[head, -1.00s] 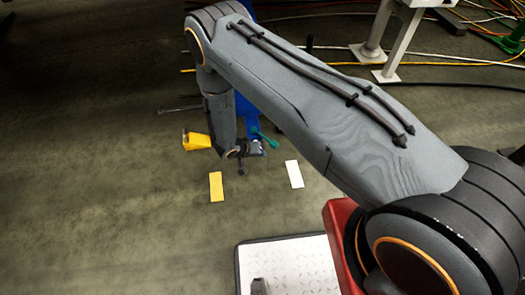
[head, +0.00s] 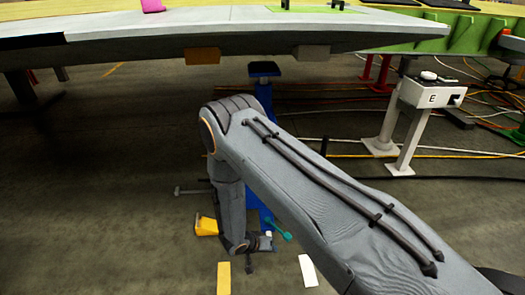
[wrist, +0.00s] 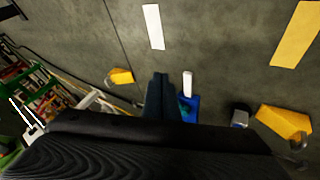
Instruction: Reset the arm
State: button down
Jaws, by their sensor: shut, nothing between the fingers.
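My arm rises from the lower right of the head view to a bent elbow, and its forearm hangs down toward the floor. The forearm's lower end is near a yellow block and a blue stand (head: 265,200). The fingers of my gripper cannot be made out clearly there. In the wrist view my gripper (wrist: 160,77) points up the picture over bare floor, its dark fingers together with nothing between them.
A wing panel (head: 130,45) spans the top of the head view, above and beyond my elbow. A console marked E (head: 430,93) stands at right, with cables on the floor. A yellow strip (head: 224,278) and white strip (head: 308,270) lie on open floor.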

jog(key=s+d+r+g+y, duration=0.15)
jog(key=d+r, duration=0.25)
jog(key=r, duration=0.7)
jog(key=s+d+r+g+y, duration=0.1)
jog(key=s+d+r, duration=0.15)
jog(key=r, duration=0.95)
jog(key=s+d+r+g+y, duration=0.15)
jog(key=d+r, duration=0.35)
jog(key=r, duration=0.6)
jog(key=s+d+r+n+t+y, duration=0.2)
jog(key=s+r, duration=0.5)
jog(key=r, duration=0.3)
jog(key=s+a+r+n+g, duration=0.2)
jog(key=s+a+r+n, duration=0.1)
jog(key=s+a+r, duration=0.55)
jog(key=s+d+r+m+p, duration=0.2)
jog(key=d+r+p, duration=0.5)
jog(key=p, duration=0.9)
jog(key=shift+d+r+m, duration=0.15)
jog(key=shift+d+m, duration=0.35)
jog(key=shift+d, duration=0.3)
